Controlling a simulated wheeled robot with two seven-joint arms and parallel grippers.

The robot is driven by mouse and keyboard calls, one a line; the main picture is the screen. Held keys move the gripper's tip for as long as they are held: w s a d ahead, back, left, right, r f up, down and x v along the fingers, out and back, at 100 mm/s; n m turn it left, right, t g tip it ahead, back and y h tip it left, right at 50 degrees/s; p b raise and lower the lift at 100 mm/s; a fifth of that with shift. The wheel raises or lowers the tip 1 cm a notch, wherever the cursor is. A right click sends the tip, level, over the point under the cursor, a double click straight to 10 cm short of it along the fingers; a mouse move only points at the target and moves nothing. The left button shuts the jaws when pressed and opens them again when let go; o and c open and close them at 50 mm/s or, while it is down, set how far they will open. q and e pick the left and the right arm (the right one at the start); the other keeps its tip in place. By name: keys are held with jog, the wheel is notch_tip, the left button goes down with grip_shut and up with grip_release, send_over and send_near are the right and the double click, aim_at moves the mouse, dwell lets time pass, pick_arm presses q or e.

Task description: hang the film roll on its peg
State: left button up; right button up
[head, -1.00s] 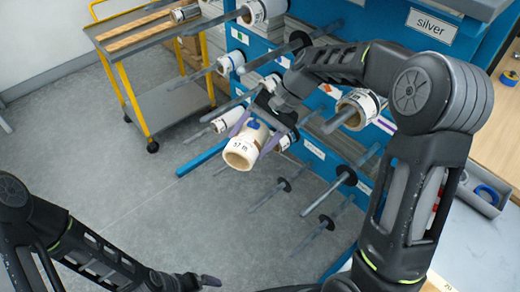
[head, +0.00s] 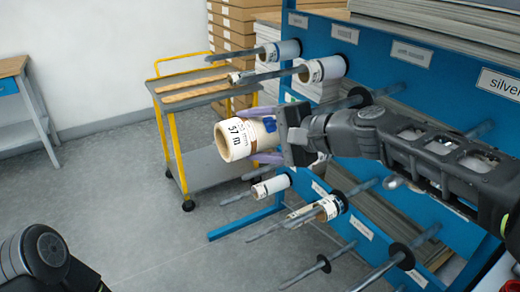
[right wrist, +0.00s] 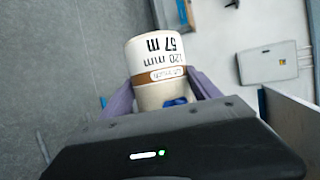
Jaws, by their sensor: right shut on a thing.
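The film roll (head: 235,140) is white with a tan core, marked "57 m", with a blue patch near the jaws. My right gripper (head: 256,135) is shut on it, with one purple finger above and one below. The roll is held in the air in front of the blue rack (head: 375,70), its open core end facing left. In the right wrist view the roll (right wrist: 158,55) sits between the purple fingers, marked "120 mm 57 m". Grey pegs stick out from the rack; an empty one (head: 322,263) is low down. My left gripper is outside the view.
Other rolls hang on pegs above the held roll (head: 322,69) and below it (head: 270,186). A yellow-framed trolley (head: 205,150) stands behind it, with stacked boxes (head: 235,40) farther back. Open floor lies to the left.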

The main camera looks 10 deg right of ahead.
aim_at(346, 106)
jog(key=shift+d, duration=0.1)
jog(key=w+d+p, duration=0.2)
jog(key=w+d, duration=0.1)
jog(key=d, duration=0.4)
jog(key=w+d+p, duration=0.2)
jog(key=w+d, duration=0.1)
jog(key=d, duration=0.5)
jog(key=w+d+p, duration=0.3)
jog(key=d, duration=0.4)
jog(key=shift+d+r, duration=0.15)
jog(key=shift+d, duration=0.1)
jog(key=shift+w+d+p, duration=0.25)
jog(key=shift+d+p, duration=0.05)
jog(key=shift+d, duration=0.25)
jog(key=shift+w+d+p, duration=0.2)
jog(key=shift+d+p, duration=0.1)
jog(key=shift+d, duration=0.25)
jog(key=o, duration=1.8)
jog(key=shift+f, duration=0.2)
